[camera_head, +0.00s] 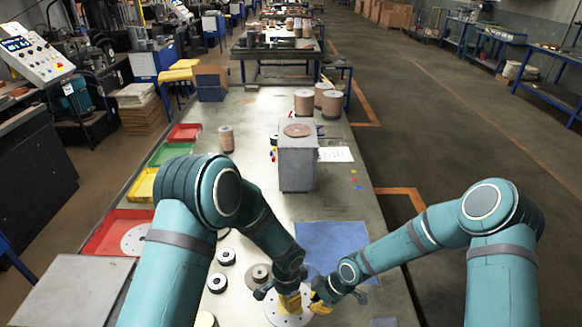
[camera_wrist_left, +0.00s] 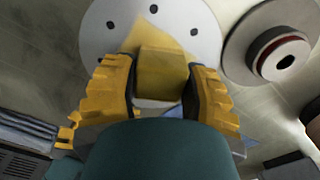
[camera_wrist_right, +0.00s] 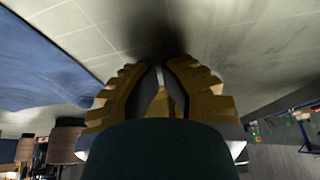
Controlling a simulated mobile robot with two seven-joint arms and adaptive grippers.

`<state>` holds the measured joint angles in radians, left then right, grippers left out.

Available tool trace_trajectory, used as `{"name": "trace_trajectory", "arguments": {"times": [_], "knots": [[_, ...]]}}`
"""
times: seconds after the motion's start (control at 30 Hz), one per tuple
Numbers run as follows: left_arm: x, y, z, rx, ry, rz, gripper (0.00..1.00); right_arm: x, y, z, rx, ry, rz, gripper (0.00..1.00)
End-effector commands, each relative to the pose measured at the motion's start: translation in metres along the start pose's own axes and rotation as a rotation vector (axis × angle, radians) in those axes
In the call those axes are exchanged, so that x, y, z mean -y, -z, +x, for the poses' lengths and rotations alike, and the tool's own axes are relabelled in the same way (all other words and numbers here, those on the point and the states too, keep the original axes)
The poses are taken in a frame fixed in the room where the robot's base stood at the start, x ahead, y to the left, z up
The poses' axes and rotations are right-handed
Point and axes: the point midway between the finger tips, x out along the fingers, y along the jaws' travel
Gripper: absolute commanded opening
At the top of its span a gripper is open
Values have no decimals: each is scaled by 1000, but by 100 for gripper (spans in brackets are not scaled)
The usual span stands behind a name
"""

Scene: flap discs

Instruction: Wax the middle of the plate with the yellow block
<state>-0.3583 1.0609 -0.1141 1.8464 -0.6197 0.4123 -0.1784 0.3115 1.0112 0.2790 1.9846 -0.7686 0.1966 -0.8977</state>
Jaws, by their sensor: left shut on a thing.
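The plate (camera_head: 275,316), a pale round disc with small holes around it, lies flat near the front of the table. It also shows in the left wrist view (camera_wrist_left: 97,35). My left gripper (camera_wrist_left: 158,85) is shut on the yellow block (camera_wrist_left: 161,70), over the plate's middle; it also shows in the head view (camera_head: 288,290). A paler tan-yellow patch shows beyond the block; I cannot tell whether it is on the plate. Whether the block touches the plate is unclear. My right gripper (camera_wrist_right: 160,66) looks shut and empty, just right of the plate.
A blue mat (camera_head: 333,243) lies behind the plate. A flanged disc (camera_head: 258,277) and black rings (camera_head: 226,256) sit to its left. A grey box (camera_head: 297,165) stands farther back. Red (camera_head: 103,238), yellow (camera_head: 141,186) and green trays line the left edge.

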Motion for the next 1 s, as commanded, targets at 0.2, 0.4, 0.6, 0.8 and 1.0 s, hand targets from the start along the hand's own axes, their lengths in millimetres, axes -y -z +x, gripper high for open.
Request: {"name": "trace_trajectory", "arguments": {"times": [0.2,0.4,0.6,0.8,1.0], "knots": [[1,1,0,0,0,1,7,0,0,0,0,0,0,0],[1,1,-6,-1,0,0,7,0,0,0,0,0,0,0],[1,1,-24,-2,0,1,7,0,0,0,0,0,0,0],[1,1,-42,-1,1,1,7,0,0,0,0,0,0,0],[1,1,-60,-2,1,0,7,0,0,0,0,0,0,0]]}}
